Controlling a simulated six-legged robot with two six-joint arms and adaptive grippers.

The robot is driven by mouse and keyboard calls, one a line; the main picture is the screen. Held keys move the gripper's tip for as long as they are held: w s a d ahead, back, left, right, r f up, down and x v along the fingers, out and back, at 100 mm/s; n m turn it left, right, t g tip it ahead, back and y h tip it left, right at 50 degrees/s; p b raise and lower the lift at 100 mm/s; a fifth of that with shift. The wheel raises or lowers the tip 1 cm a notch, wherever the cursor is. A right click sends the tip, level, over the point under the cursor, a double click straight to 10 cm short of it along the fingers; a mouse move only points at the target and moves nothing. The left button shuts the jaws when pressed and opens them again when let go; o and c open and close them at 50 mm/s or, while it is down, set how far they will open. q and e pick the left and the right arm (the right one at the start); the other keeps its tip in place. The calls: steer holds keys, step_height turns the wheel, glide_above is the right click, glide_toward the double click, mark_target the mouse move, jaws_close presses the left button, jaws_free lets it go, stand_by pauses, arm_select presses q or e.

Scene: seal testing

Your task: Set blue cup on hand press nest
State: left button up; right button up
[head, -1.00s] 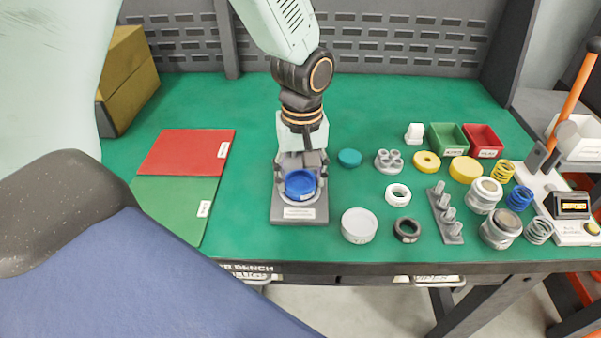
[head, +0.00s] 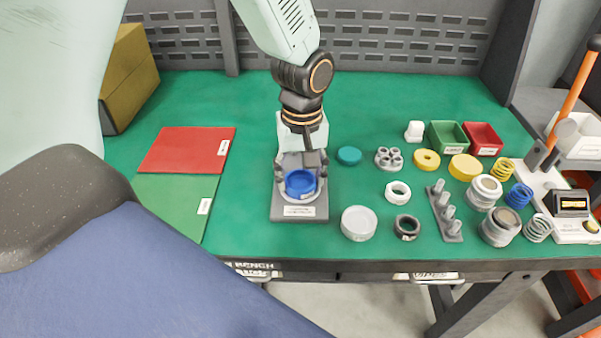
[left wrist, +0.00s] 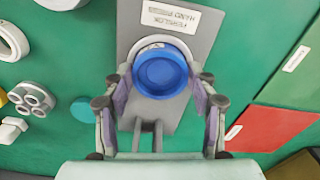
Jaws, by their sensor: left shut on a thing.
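The blue cup (head: 300,183) sits in the round nest of the grey hand press (head: 299,212), near the front middle of the bench. My left gripper (head: 301,178) comes down from above with its fingers on both sides of the cup, shut on it. The left wrist view also shows the blue cup (left wrist: 162,73) between the fingers of my left gripper (left wrist: 160,85), over the labelled press base (left wrist: 172,18). Whether the cup's bottom rests fully on the nest is hidden. My right gripper is not in view.
A red mat (head: 186,150) and a green mat (head: 174,203) lie to the left. To the right are a white round lid (head: 359,223), a teal disc (head: 349,156), a peg rack (head: 444,212), several rings and small green and red bins (head: 483,140).

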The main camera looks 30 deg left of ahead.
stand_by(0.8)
arm_select(q)
steer(key=o, duration=1.4)
steer(key=shift+w, duration=0.1)
steer(key=shift+p, duration=0.35)
step_height(320, 180, up, 9)
steer(key=p, duration=0.9)
